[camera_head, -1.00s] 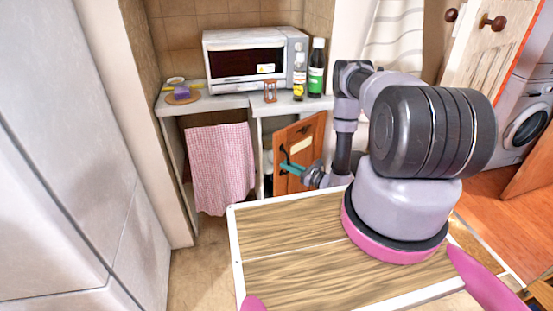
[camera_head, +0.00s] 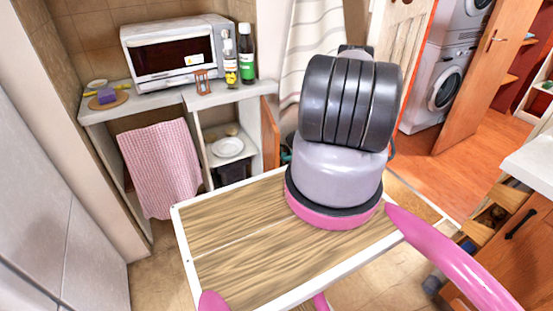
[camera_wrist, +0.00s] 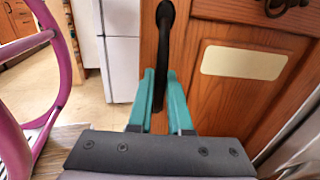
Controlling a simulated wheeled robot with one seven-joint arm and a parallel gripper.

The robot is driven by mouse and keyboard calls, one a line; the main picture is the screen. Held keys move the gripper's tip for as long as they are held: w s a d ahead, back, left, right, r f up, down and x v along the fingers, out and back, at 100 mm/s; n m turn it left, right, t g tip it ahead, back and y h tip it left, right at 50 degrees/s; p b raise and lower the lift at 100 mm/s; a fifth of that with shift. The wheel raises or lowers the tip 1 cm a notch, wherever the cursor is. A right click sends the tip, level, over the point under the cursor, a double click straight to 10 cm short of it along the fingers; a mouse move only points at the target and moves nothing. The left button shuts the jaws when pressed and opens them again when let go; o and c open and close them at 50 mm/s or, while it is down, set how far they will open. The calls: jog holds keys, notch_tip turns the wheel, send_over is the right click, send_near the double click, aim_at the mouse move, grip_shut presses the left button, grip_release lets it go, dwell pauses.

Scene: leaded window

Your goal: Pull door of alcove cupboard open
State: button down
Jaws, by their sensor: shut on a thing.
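The alcove cupboard's wooden door (camera_head: 270,136) stands swung out wide and shows nearly edge-on in the head view, partly behind my arm. In the wrist view the orange-brown door (camera_wrist: 225,95) fills the right side, with a cream label on it. My gripper (camera_wrist: 160,78) has teal fingers shut on the dark door handle (camera_wrist: 164,45), a bar beside the label. In the head view my gripper is mostly hidden by my arm. The open cupboard (camera_head: 228,128) shows a shelf with a white plate (camera_head: 228,147) inside.
A microwave (camera_head: 178,52), two bottles (camera_head: 247,52) and an hourglass (camera_head: 203,82) stand on the counter above. A pink checked towel (camera_head: 160,165) hangs at left. My wooden-topped base is close in front of the cupboard. Wooden drawers (camera_head: 520,240) stand at right.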

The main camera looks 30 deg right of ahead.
jog(key=shift+d, duration=1.1)
jog(key=c, duration=0.8)
grip_release()
jog(key=shift+c, duration=0.2)
jog(key=v, duration=1)
jog(key=shift+d, duration=0.35)
jog(key=shift+s, duration=0.1)
